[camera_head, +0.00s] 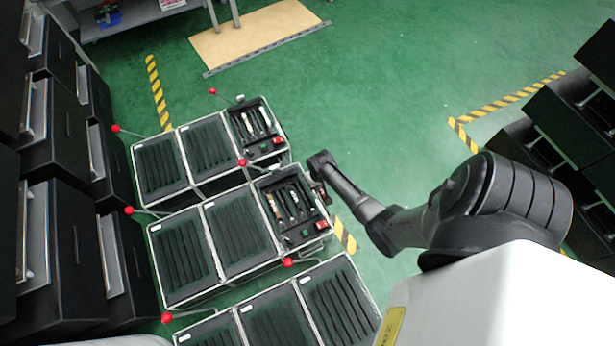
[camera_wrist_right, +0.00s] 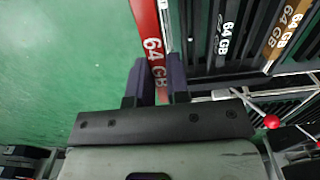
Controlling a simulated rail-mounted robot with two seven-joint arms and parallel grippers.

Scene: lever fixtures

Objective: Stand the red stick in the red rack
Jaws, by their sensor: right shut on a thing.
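The red stick (camera_wrist_right: 148,35) is a long flat bar marked "64 GB" in white. In the right wrist view it extends from between the fingers of my right gripper (camera_wrist_right: 157,82) to the top edge. My right gripper is shut on its near end. A black slotted tray with a white-marked black stick (camera_wrist_right: 224,35) and a brown-marked stick (camera_wrist_right: 285,30) lies just right of the red stick. In the head view my right arm ends beside the right edge of the racks, and its fingertips are too small to make out. I cannot tell which rack is the red one. My left gripper is not in view.
Metal-framed racks with black slotted trays (camera_head: 182,257) stand in rows in the head view. Levers with red balls (camera_head: 129,210) stick out around them. Black drawer cabinets (camera_head: 48,128) line the left. Green floor (camera_head: 360,90) is clear beyond my right arm.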

